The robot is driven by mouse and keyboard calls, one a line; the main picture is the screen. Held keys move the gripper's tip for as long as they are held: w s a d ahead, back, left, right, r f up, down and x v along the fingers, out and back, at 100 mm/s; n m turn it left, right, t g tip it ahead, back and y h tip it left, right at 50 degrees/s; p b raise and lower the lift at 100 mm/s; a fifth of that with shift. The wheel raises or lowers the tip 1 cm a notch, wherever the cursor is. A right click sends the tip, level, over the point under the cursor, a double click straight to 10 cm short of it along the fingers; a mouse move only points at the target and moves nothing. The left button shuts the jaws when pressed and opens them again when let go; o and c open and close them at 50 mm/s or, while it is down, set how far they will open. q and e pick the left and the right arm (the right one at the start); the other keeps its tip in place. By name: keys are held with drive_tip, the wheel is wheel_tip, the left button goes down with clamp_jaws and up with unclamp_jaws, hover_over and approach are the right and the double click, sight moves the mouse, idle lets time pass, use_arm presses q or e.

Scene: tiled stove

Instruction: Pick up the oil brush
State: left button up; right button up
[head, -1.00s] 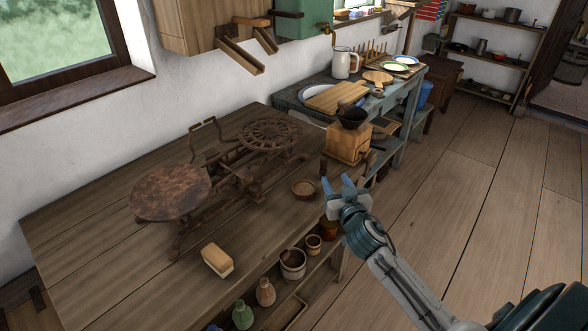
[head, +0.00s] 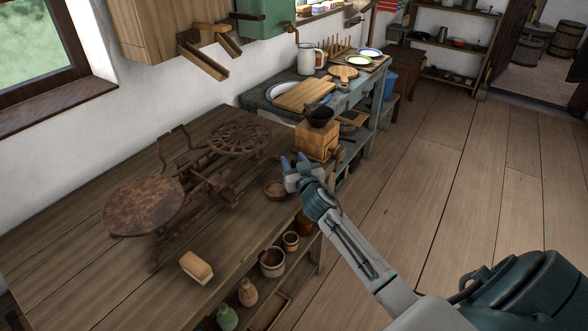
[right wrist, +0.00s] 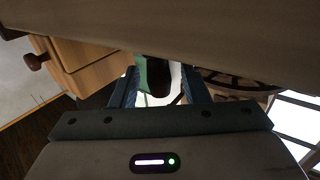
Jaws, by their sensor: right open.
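My right gripper (head: 294,163) is open over the table's right edge, just in front of the wooden box grinder (head: 316,142). In the right wrist view, a dark brown rounded end (right wrist: 158,78) shows between the two open fingers (right wrist: 158,88). It may be the handle of the oil brush, but most of it is hidden and I cannot tell whether a finger touches it. In the head view the gripper covers this spot, so the brush cannot be made out. My left gripper is not in view.
A rusty scale (head: 145,204) stands further left, and a pale block (head: 196,267) lies nearer. Pots and bottles stand on the shelf below the table edge. The floor at right is clear.

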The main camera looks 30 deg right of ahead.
sight(295, 159)
drive_tip(key=shift+c, duration=0.4)
clamp_jaws()
drive_tip(key=shift+r, duration=0.1)
drive_tip(key=shift+r, duration=0.4)
drive_tip(key=shift+s+r, duration=0.2)
drive_tip(key=shift+r, duration=0.45)
drive_tip(key=shift+s+r, duration=0.15)
drive_tip(key=shift+r, duration=0.45)
drive_tip(key=b+v, duration=0.1)
drive_tip(key=v, duration=0.3)
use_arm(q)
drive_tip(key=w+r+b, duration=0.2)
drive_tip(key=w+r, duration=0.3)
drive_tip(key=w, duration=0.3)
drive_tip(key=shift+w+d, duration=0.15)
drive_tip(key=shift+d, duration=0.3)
use_arm(e)
drive_tip(key=r+v, duration=0.1)
drive_tip(key=v, duration=1)
drive_tip(key=shift+s+r, duration=0.2)
drive_tip(key=shift+r, duration=0.15)
